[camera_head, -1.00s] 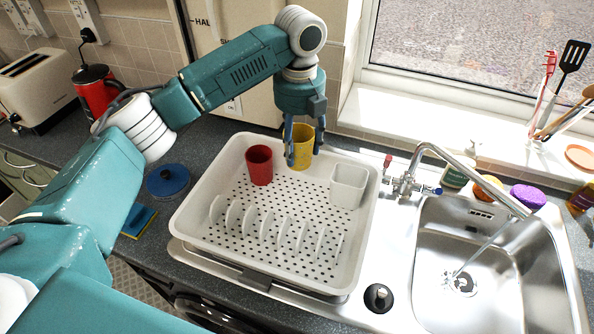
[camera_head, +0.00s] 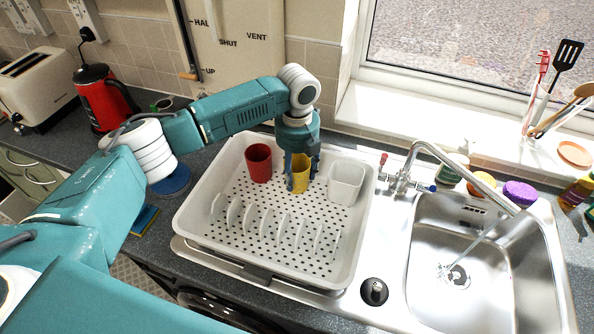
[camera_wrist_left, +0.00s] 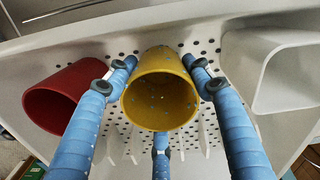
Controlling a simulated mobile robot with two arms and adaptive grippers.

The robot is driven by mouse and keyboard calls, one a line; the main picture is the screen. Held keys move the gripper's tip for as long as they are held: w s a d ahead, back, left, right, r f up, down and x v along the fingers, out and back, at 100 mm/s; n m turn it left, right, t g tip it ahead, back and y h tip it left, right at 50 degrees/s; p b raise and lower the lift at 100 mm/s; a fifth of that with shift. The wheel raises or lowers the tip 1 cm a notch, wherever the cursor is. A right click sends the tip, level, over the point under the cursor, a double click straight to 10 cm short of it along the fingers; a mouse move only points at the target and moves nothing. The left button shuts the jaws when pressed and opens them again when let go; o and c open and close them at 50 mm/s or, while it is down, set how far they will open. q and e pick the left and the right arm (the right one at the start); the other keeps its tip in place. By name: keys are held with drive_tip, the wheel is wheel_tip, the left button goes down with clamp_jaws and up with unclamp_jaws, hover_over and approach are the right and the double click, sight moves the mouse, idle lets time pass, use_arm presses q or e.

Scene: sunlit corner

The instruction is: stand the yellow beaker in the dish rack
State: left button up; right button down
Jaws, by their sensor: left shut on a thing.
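The yellow beaker (camera_head: 299,174) is upright inside the white dish rack (camera_head: 190,193), near its back, between the red beaker and the white cup. My left gripper (camera_head: 302,184) points down from above with its blue fingers around the beaker and is shut on it. In the left wrist view the yellow beaker (camera_wrist_left: 160,98) sits between the fingers (camera_wrist_left: 160,85), its mouth facing the camera. The perforated rack floor shows close behind it; whether its base touches the floor is hidden. My right gripper is not in view.
In the rack, a red beaker (camera_head: 258,163) stands left of the yellow one and a white square cup (camera_head: 346,183) right of it. A row of white plate prongs (camera_head: 267,224) fills the front. The sink (camera_head: 480,285) and tap (camera_head: 425,160) are to the right.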

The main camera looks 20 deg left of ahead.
use_arm(q)
drive_tip(key=o, duration=1.2)
drive_tip(key=shift+f, duration=0.1)
drive_tip(key=shift+c, duration=0.2)
wheel_tip(320, 180, up, 12)
drive_tip(key=b, duration=0.4)
